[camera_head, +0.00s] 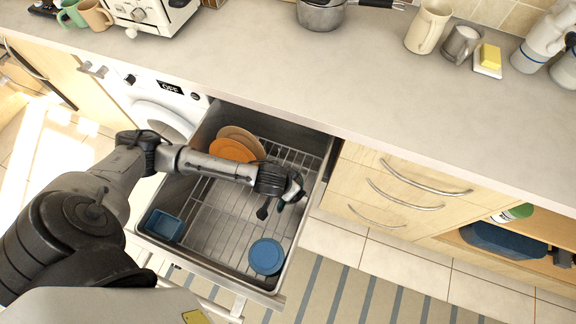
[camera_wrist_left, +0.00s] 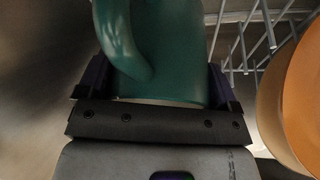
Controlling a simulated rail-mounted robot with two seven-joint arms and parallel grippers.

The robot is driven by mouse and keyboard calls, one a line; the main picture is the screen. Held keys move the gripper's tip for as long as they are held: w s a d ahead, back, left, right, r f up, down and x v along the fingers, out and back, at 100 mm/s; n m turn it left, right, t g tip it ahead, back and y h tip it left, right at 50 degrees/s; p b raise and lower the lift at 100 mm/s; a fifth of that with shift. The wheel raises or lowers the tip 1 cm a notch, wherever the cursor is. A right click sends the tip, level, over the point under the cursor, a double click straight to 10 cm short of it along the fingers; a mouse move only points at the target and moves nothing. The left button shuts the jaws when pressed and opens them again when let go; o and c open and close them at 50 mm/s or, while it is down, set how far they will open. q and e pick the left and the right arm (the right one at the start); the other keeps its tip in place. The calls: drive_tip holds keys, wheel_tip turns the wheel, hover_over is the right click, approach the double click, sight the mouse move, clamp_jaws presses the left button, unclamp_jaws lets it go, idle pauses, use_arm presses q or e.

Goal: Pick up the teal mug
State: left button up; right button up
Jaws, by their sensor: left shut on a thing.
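The teal mug (camera_wrist_left: 170,65) fills the top middle of the left wrist view, with its handle toward the left. My left gripper (camera_wrist_left: 155,88) is shut on it, one finger on each side. In the head view my left gripper (camera_head: 294,192) is over the right part of the open dish drawer. The mug is mostly hidden behind the gripper there. I cannot tell whether it touches the rack. My right gripper is not in view.
The drawer's wire rack (camera_head: 215,210) holds orange plates (camera_head: 232,150), a blue rectangular container (camera_head: 163,225) and a blue round dish (camera_head: 266,256). The drawer walls surround the gripper. The counter (camera_head: 330,75) above has a wide clear middle.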

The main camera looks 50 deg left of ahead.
use_arm(q)
drive_tip(key=shift+c, duration=1.3)
